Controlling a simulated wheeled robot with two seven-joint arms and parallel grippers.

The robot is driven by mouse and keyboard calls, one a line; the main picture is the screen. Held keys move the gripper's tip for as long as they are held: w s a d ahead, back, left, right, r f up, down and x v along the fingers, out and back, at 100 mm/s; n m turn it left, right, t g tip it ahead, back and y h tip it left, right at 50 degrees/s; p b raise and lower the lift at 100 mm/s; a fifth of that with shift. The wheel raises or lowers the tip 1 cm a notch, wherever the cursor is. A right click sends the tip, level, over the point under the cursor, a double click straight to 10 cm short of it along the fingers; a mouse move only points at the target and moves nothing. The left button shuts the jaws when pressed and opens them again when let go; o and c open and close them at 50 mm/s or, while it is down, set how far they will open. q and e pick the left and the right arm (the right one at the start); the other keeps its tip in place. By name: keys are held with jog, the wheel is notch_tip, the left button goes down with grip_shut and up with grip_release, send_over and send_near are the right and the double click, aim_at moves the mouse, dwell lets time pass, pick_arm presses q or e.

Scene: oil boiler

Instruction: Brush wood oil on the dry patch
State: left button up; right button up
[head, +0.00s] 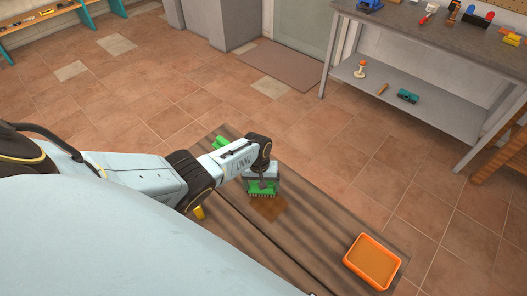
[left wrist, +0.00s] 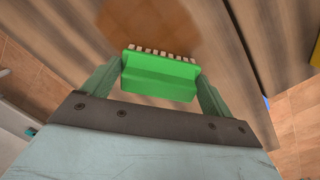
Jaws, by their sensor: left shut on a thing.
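My left gripper (head: 262,180) is shut on a green brush (head: 262,188), which it holds bristles down over the wooden surface. In the left wrist view the green brush (left wrist: 160,75) sits between the two fingers of the gripper (left wrist: 158,80), its pale bristles pointing away. A darker brown patch (head: 270,208) shows on the wood (head: 312,222) at the bristles; it also shows in the left wrist view (left wrist: 165,22). I cannot tell whether the bristles touch the wood. An orange tray (head: 346,262) with brown liquid stands on the right end of the wood. My right gripper is not in view.
A grey workbench (head: 440,35) with tools on top and a lower shelf (head: 425,100) stands at the upper right. A green object (head: 221,142) lies behind my left arm. A brown mat (head: 277,66) lies by the door. The tiled floor (head: 150,100) is mostly clear.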

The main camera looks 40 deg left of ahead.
pick_arm(q)
jog(key=shift+s+d+p, duration=0.15)
jog(key=shift+d+p, duration=0.15)
jog(key=shift+d, duration=0.95)
jog(key=shift+a+f+b, duration=0.1)
jog(key=shift+a+b, duration=0.25)
jog(key=shift+a, duration=0.75)
jog(key=shift+s+d+p, duration=0.1)
jog(key=shift+d+p, duration=0.4)
jog(key=shift+d, duration=0.65)
jog(key=shift+w+a+b, duration=0.25)
jog(key=shift+a+b, duration=0.1)
jog(key=shift+a, duration=0.85)
jog(key=shift+d, duration=0.55)
jog(key=shift+s+p, duration=0.15)
jog(key=shift+p, duration=0.15)
